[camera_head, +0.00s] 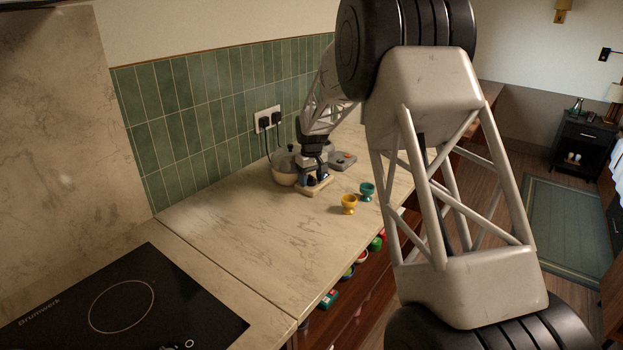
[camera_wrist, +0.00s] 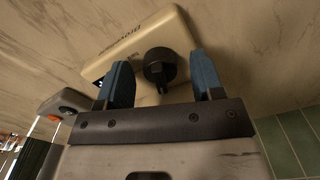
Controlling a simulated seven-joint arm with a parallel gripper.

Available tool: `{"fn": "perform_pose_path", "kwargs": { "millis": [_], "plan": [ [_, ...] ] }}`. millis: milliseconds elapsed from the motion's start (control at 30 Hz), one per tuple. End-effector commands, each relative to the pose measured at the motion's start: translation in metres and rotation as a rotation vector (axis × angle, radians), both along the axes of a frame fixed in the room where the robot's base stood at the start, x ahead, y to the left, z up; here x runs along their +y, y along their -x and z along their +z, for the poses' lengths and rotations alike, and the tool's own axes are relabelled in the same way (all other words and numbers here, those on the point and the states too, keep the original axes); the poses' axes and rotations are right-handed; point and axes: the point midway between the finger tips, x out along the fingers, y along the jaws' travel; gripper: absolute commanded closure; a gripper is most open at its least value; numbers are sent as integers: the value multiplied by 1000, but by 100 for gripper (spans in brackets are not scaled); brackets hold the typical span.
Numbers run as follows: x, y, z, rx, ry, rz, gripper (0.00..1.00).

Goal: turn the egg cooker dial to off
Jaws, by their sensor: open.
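The egg cooker is a cream appliance on the counter. In the head view its rounded body (camera_head: 284,178) shows left of my gripper, with part of it hidden behind my gripper and arm. In the wrist view its cream control panel (camera_wrist: 120,42) carries dark lettering and a black round dial (camera_wrist: 158,64) with a narrow protruding part. My gripper (camera_wrist: 163,76) is open, with one blue finger on each side of the dial. Gaps show between the dial and both fingers. In the head view my gripper (camera_head: 314,182) is low over the cooker's front. The dial's setting cannot be read.
A yellow egg cup (camera_head: 349,205) and a teal egg cup (camera_head: 367,190) stand right of the cooker. A grey device (camera_head: 343,160) with a red button sits behind. Plugs and cords hang from the wall socket (camera_head: 266,118). The near counter is clear beside the black hob (camera_head: 120,310).

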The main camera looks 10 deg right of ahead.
Motion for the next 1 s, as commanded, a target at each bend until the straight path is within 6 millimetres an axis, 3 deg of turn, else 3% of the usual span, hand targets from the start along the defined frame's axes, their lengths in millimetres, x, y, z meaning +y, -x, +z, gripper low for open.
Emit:
{"fn": "perform_pose_path", "kwargs": {
  "millis": [67, 400, 667, 1000],
  "plan": [
    [0, 0, 0, 0, 0, 0, 39],
    [0, 0, 0, 0, 0, 0, 88],
    [0, 0, 0, 0, 0, 46, 88],
    [0, 0, 0, 1, 0, 272, 88]
  ]
}}
